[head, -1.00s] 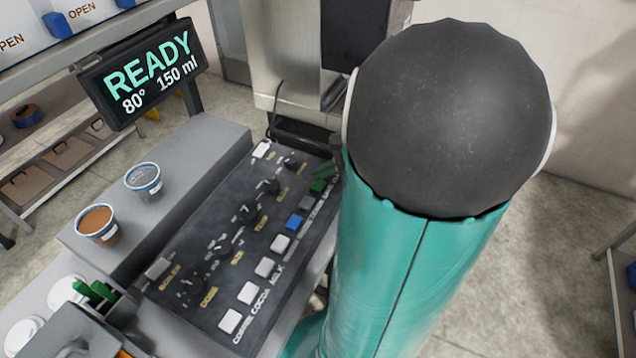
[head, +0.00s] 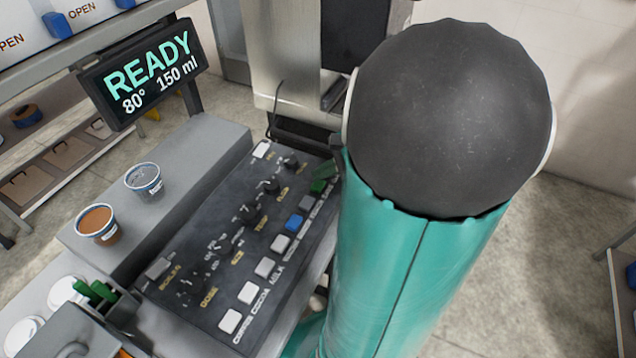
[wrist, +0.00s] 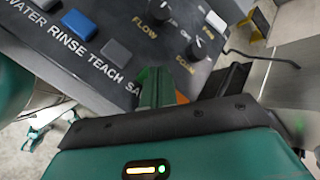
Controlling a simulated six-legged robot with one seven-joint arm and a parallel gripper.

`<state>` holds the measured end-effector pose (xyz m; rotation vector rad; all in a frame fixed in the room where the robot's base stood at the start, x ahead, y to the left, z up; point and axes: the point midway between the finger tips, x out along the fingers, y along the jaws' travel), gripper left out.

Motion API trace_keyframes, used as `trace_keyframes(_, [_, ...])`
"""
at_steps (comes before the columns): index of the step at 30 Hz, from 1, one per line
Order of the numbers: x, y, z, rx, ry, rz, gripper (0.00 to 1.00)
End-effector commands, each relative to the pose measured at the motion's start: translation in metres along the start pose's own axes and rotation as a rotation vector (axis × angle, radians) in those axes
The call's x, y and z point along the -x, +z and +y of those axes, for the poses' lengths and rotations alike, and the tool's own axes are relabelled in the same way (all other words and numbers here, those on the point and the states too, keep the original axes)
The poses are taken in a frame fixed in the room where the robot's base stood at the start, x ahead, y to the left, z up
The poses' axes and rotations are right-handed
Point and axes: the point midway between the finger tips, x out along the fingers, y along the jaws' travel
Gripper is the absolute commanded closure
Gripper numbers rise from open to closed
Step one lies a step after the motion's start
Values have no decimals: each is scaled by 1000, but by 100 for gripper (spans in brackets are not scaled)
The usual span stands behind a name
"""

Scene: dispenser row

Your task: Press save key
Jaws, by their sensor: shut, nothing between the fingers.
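The save key is the green key (head: 318,186) at the far end of the key row on the dark control panel (head: 190,255). In the wrist view the key (wrist: 143,76) is mostly hidden by my green fingers, and its label is cut off after "SA". My gripper (head: 325,169) is shut and empty, its fingertips close beside the green key at the panel's far right edge. In the wrist view the fingers (wrist: 158,84) reach toward the key. I cannot tell whether they touch it.
A grey teach key (wrist: 117,50) and a blue rinse key (wrist: 78,25) lie beside the save key. Black knobs (head: 250,213) stand on the panel. The display (head: 145,72) reads READY, 80°, 150 ml. Two cups (head: 98,224) stand on the grey ledge.

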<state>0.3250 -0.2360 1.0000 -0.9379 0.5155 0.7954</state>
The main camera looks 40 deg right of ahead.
Motion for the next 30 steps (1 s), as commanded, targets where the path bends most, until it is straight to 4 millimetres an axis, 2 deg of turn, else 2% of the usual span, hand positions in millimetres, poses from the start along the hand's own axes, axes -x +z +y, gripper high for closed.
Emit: trace_keyframes(30, [-6,-5,5,0,0,0,100])
